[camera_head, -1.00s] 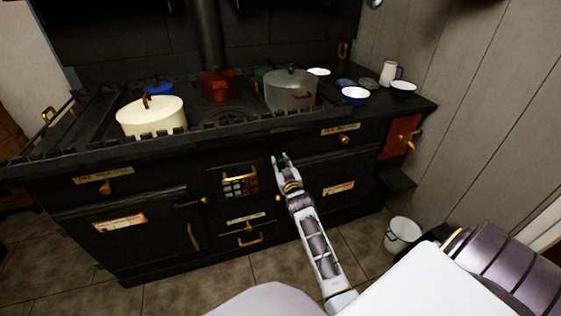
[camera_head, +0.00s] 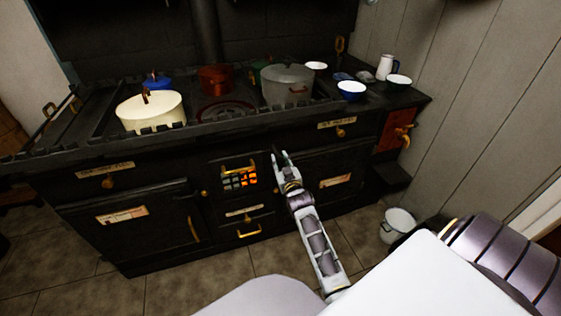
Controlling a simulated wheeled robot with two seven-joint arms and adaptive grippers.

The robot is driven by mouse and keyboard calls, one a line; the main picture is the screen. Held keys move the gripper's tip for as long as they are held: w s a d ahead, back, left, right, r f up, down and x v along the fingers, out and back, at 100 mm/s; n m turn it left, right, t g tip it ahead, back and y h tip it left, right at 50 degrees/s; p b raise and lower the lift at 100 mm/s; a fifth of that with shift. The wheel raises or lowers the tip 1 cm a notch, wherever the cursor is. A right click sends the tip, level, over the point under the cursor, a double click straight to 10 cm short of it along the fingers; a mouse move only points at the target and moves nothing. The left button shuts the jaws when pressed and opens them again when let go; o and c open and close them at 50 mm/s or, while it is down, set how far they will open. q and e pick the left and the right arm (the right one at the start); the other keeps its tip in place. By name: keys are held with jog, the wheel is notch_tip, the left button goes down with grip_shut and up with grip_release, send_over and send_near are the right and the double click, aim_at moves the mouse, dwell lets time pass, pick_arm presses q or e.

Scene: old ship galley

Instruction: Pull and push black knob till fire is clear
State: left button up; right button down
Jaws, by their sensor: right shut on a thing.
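My right gripper (camera_head: 281,155) reaches up to the front of the black stove (camera_head: 150,155), just right of the fire grate. It is shut on the black knob, which is too dark and too covered by the fingers to make out. My left gripper is not in view.
A cream pot (camera_head: 152,115), a red pot (camera_head: 214,79) and a grey pot (camera_head: 287,86) stand on the stove top. Bowls and a white jug (camera_head: 384,66) stand at its right end. A white bucket (camera_head: 398,225) is on the tiled floor.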

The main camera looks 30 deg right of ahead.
aim_at(280, 157)
jog(key=c, duration=1.1)
grip_release()
jog(key=shift+o, duration=0.2)
jog(key=shift+r, duration=5)
